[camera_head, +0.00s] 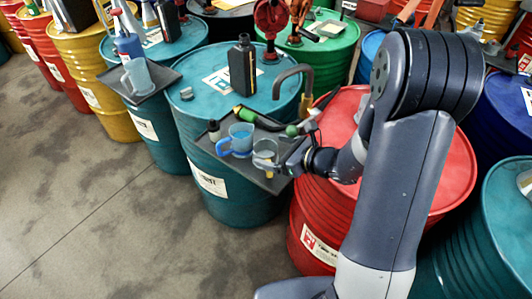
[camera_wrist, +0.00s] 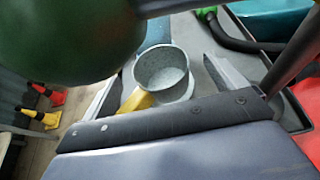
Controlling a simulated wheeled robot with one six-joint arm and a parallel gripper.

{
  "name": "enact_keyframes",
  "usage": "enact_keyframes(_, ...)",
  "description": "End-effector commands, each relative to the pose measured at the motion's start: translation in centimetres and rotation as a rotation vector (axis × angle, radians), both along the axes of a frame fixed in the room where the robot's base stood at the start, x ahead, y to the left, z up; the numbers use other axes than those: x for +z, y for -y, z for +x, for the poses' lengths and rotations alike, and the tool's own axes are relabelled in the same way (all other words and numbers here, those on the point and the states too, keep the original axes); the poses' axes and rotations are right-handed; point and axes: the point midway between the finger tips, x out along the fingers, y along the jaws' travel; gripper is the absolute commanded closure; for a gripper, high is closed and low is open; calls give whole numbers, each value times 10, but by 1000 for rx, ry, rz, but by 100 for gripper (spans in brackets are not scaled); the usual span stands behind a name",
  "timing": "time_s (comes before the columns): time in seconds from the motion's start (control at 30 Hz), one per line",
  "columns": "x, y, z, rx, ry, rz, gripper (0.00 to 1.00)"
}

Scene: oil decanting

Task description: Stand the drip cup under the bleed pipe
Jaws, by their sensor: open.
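The drip cup, a small pale grey cup (camera_head: 265,148), is at the front tray of a teal drum, right of a blue jug (camera_head: 238,138). In the wrist view the cup (camera_wrist: 163,72) is upright, its open mouth facing the camera, with a yellow part (camera_wrist: 136,103) beside its base. My gripper (camera_head: 277,160) is open, with one finger on each side of the cup; I cannot tell whether they touch it. A hooked grey pipe (camera_head: 292,71), likely the bleed pipe, curves above the teal drum, behind and right of the cup.
The dark tray (camera_head: 268,184) also holds a small bottle (camera_head: 214,130). A black bottle (camera_head: 242,68) stands on the drum (camera_head: 200,108). A red drum (camera_head: 440,190) lies under my arm.

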Motion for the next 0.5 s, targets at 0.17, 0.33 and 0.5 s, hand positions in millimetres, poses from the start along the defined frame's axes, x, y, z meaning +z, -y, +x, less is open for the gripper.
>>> enact_keyframes(0.17, -4, -8, 5, 0, -1, 0, 8)
enact_keyframes(0.33, -4, -7, 6, -1, -1, 0, 8)
enact_keyframes(0.5, -4, -7, 5, -1, -1, 0, 20)
